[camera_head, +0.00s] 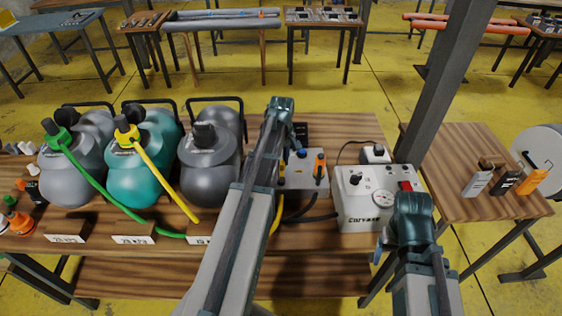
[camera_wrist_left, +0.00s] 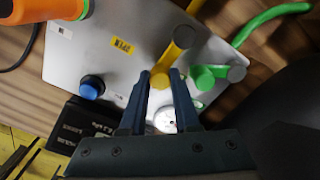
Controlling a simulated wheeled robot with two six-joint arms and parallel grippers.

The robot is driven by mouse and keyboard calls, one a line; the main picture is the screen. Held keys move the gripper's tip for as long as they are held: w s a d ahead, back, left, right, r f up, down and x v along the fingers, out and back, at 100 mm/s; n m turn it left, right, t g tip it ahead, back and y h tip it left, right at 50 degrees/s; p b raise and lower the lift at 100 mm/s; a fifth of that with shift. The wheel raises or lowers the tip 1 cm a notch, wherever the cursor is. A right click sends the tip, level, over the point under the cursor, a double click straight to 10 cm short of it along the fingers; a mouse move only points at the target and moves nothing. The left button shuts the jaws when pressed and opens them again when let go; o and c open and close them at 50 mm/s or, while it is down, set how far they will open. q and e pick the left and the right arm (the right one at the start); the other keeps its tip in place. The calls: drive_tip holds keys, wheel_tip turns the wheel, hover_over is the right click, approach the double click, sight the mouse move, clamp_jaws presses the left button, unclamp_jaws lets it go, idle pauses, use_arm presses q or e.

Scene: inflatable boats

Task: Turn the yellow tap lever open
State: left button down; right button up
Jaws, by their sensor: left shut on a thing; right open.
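The yellow tap lever (camera_wrist_left: 180,40) shows in the left wrist view, on a pale grey panel (camera_wrist_left: 118,70). My left gripper (camera_wrist_left: 163,85) is shut on it, with one dark finger on each side of its near end. A green tap lever (camera_wrist_left: 207,77) is just to its right. In the head view, my left arm reaches over the panel (camera_head: 302,178), and the arm hides the yellow lever there. My right gripper (camera_head: 383,244) is by the front of the white box with a gauge. It is open; its fingers are largely hidden.
A blue knob (camera_wrist_left: 92,87) and an orange handle (camera_wrist_left: 45,8) sit near the lever. Several tanks (camera_head: 210,165) with green and yellow hoses stand left on the wooden table. The white gauge box (camera_head: 360,213) stands right of the panel, near a dark post (camera_head: 445,90).

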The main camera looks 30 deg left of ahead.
use_arm(q)
drive_tip(key=m, duration=0.1)
drive_tip(key=d+m, duration=0.1)
drive_tip(key=m, duration=0.1)
drive_tip(key=shift+w+d, duration=0.15)
drive_tip(key=shift+w, duration=0.1)
drive_tip(key=d+m, duration=0.1)
drive_tip(key=m, duration=0.1)
drive_tip(key=shift+w+d+m, duration=0.1)
drive_tip(key=shift+d+m, duration=0.05)
drive_tip(key=shift+m, duration=0.25)
drive_tip(key=d+m, duration=0.1)
drive_tip(key=m, duration=0.2)
drive_tip(key=shift+d, duration=0.2)
drive_tip(key=shift+s+d+m, duration=0.2)
drive_tip(key=shift+d+m, duration=0.05)
drive_tip(key=shift+m, duration=0.45)
drive_tip(key=shift+s+d+m, duration=0.15)
drive_tip(key=shift+d+m, duration=0.1)
drive_tip(key=shift+m, duration=0.45)
drive_tip(key=shift+d, duration=0.1)
drive_tip(key=c, duration=0.6)
unclamp_jaws()
drive_tip(key=shift+c, duration=0.2)
drive_tip(key=shift+r, duration=0.1)
